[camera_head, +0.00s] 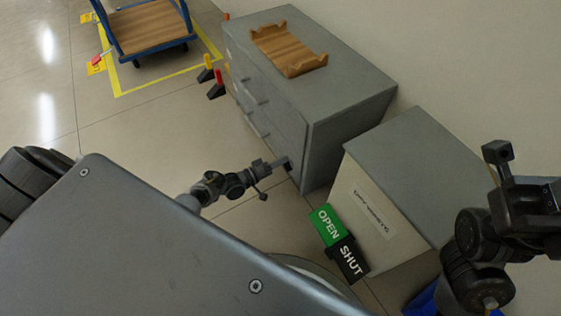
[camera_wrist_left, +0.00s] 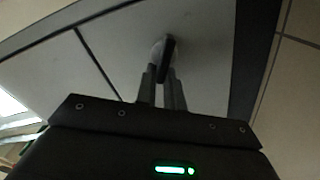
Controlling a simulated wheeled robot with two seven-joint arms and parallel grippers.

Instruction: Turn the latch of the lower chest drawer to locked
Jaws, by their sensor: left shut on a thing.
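The grey chest (camera_head: 345,85) stands with its drawer fronts facing left; its lower drawer front is mostly edge-on in the head view. My left gripper (camera_head: 286,164) is low at the near end of the chest front. In the left wrist view, its two fingers (camera_wrist_left: 162,92) are shut on the latch (camera_wrist_left: 168,50), a dark lever on a pale round base. The lever stands close to upright in that view, slightly tilted. The latch is hidden in the head view. My right arm shows at the right edge, but its fingertips are out of view.
A wooden tray (camera_head: 288,49) lies on the chest. A grey-topped cabinet (camera_head: 420,165) stands close beside it, with a green OPEN sign (camera_head: 327,225) and black SHUT sign (camera_head: 348,260) in front. A blue trolley (camera_head: 150,25) stands farther back inside yellow floor tape.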

